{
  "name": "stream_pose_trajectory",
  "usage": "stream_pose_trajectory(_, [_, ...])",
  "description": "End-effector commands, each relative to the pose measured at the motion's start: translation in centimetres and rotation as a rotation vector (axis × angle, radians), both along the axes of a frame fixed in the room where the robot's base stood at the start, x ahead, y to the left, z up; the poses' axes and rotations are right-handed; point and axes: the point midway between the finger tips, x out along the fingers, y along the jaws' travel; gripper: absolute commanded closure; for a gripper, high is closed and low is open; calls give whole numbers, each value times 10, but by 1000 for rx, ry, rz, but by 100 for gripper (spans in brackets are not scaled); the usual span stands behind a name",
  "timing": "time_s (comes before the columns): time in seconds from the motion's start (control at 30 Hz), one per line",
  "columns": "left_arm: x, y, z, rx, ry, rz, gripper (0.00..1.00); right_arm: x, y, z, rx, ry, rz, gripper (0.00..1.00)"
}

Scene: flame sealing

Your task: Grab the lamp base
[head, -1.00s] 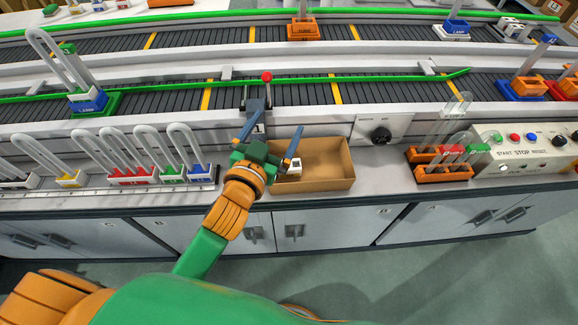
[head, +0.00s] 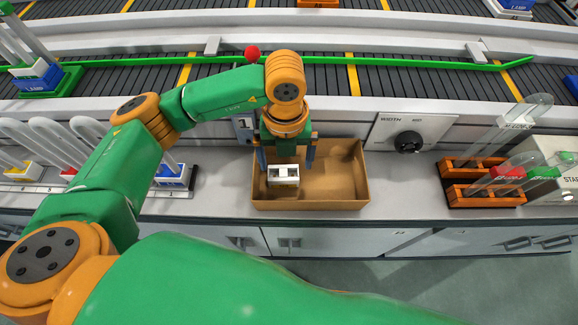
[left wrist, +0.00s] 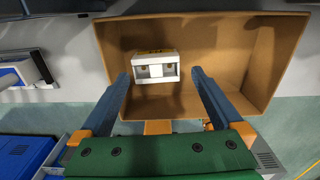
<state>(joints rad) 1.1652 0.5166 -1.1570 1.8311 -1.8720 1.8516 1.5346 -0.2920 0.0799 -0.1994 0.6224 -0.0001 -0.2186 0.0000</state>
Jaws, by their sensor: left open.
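A small white lamp base (head: 283,175) sits inside the open cardboard box (head: 340,193), near its left front side. It also shows in the left wrist view (left wrist: 156,68), between and just ahead of the two blue fingers. My left gripper (head: 284,162) points down over the box, with one finger on each side of the lamp base. In the left wrist view the left gripper (left wrist: 160,82) is open with a gap to each side of the base. I cannot tell how far the fingertips are above the box floor. My right gripper is not in view.
The box walls stand close around my left gripper. Orange racks with tubes (head: 484,182) stand to the right, beside a control box (head: 556,190). A width dial panel (head: 408,143) is behind. Glass lamps on coloured bases stand at left. A conveyor (head: 330,80) runs behind.

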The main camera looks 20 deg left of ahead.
Motion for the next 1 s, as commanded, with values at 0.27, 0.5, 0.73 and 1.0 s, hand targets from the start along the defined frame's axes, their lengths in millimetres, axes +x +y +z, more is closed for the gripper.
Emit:
stream_pose_trajectory(0.27, [2,4,-46,-2,3,-1,0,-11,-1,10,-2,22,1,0])
stream_pose_trajectory(0.5, [2,3,-49,-4,1,-4,3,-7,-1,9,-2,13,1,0])
stream_pose_trajectory(0.73, [2,3,-49,-4,1,-4,65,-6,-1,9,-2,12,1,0])
stream_pose_trajectory(1.0, [3,3,-44,-6,-1,-4,72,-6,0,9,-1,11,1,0])
